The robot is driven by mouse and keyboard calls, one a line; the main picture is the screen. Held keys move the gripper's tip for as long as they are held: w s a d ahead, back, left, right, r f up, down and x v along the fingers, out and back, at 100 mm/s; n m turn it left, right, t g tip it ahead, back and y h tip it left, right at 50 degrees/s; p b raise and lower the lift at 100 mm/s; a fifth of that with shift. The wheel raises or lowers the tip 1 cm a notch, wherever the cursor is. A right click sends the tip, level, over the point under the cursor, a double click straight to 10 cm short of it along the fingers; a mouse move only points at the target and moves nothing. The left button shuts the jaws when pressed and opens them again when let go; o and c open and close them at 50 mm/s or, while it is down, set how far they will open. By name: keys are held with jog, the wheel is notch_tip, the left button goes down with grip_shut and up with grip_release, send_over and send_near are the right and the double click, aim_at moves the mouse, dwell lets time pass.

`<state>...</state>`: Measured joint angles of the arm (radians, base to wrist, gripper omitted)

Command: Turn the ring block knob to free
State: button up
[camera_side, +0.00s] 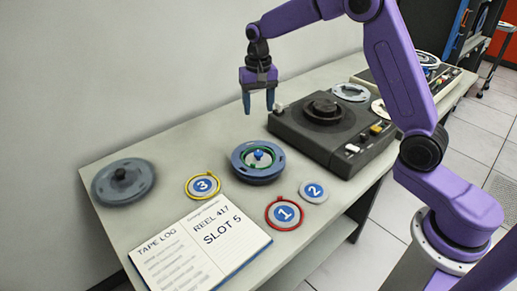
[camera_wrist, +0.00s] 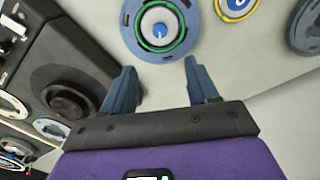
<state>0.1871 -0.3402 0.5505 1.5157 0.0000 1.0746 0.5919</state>
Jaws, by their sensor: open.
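A round grey-blue reel-like block (camera_side: 240,170) stands on the table, with a green ring (camera_side: 248,164) around its pale centre. A small blue knob (camera_side: 259,155) sits in the middle. In the wrist view, the knob (camera_wrist: 159,31) shows a white mark, with the green ring (camera_wrist: 140,37) around it. No word "free" is legible in either view. My gripper (camera_side: 258,110) is open and empty, pointing down, apart from and above the knob. In the wrist view, the knob lies beyond the spread fingertips of my gripper (camera_wrist: 160,66).
A dark tape deck (camera_side: 350,157) stands right of the block. A grey reel (camera_side: 123,182) lies far left. An open log book (camera_side: 200,246) reads "REEL 417 SLOT 5".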

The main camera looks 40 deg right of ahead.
aim_at(259, 152)
notch_tip(259, 152, down, 16)
jog(key=shift+f, duration=0.15)
dwell(0.3)
jog(key=c, duration=1)
jog(key=shift+c, duration=0.2)
jog(key=shift+n, duration=0.3)
jog(key=n, duration=1.3)
jog(key=shift+s, duration=0.1)
jog(key=shift+n, duration=0.3)
